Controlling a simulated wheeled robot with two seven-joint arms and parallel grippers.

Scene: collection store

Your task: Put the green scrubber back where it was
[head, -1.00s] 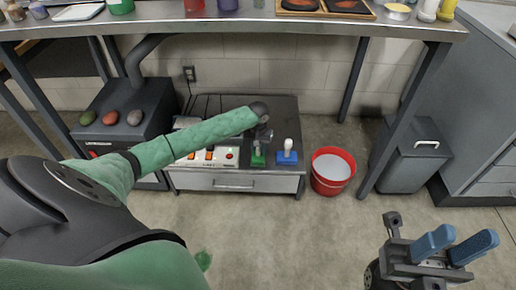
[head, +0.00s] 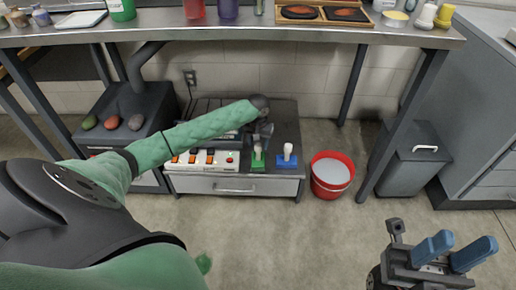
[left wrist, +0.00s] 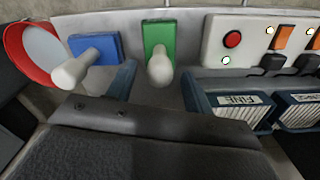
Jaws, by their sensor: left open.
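The green scrubber (head: 257,163), a green block with an upright white handle, stands on the low cabinet's top near the front edge. The left wrist view shows its green block (left wrist: 158,35) with the handle pointing at the camera. My left gripper (head: 264,138) is open just behind and above it. In the left wrist view, the open left fingers (left wrist: 156,82) lie either side of the white handle's end, with gaps visible. My right gripper (head: 455,250) is open and empty at lower right, far from the scrubber.
A blue scrubber (head: 287,163) with a white handle stands close right of the green one. A control panel (head: 205,160) with switches is at left. A red bucket (head: 331,175) stands on the floor at right. The steel table (head: 300,34) overhangs behind.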

